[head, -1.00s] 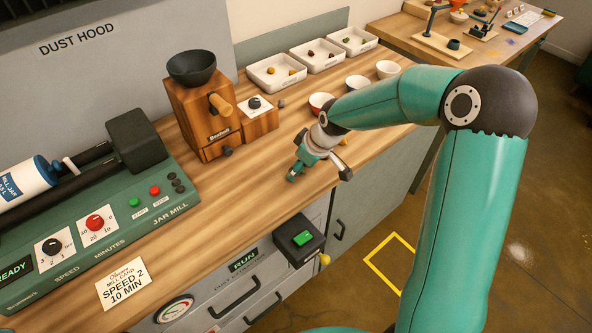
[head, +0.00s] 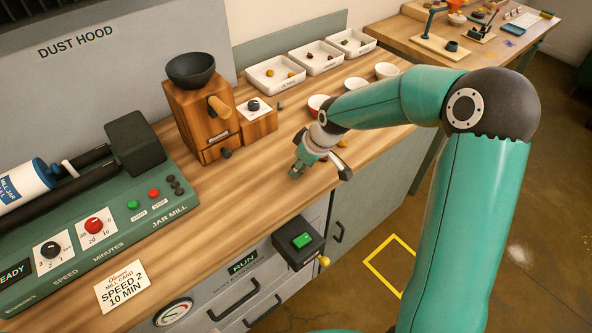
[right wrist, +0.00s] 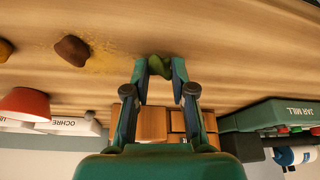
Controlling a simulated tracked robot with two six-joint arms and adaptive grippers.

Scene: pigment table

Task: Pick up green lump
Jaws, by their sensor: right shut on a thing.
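The green lump (right wrist: 158,66) is a small rounded piece. In the right wrist view it sits between the two fingertips of my right gripper (right wrist: 160,72), which is shut on it. In the head view my right gripper (head: 296,173) points down close to the wooden worktop (head: 245,200), in front of the grinder. The lump cannot be made out there behind the fingers. I cannot tell whether it still touches the worktop. My left gripper is not in view.
A brown lump (right wrist: 72,49), an orange lump (right wrist: 4,49) and yellow powder lie near my gripper. Bowls, including a red one (head: 318,102), and white trays (head: 268,86) stand behind. The wooden grinder (head: 205,125) and jar mill (head: 100,220) are to the left.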

